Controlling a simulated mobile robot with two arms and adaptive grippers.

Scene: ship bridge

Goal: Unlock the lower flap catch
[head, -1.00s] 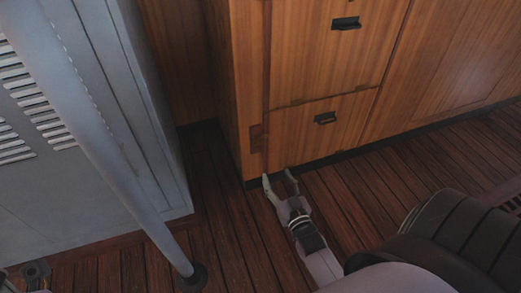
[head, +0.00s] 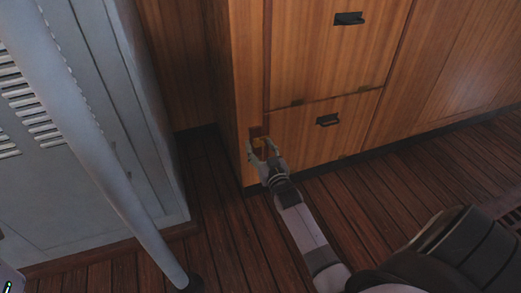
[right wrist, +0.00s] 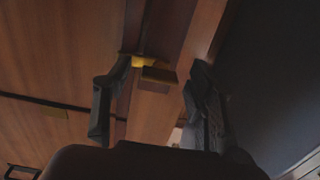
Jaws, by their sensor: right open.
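The lower flap (head: 340,140) is a wooden panel low on the cabinet, flush with its front, with a dark handle (head: 327,120). My left gripper is not in view.
An upper panel with a dark handle (head: 348,19) is above the flap. A grey locker (head: 75,190) and a slanting grey pole (head: 95,150) stand at left. Plank floor (head: 235,235) lies open before the cabinet.

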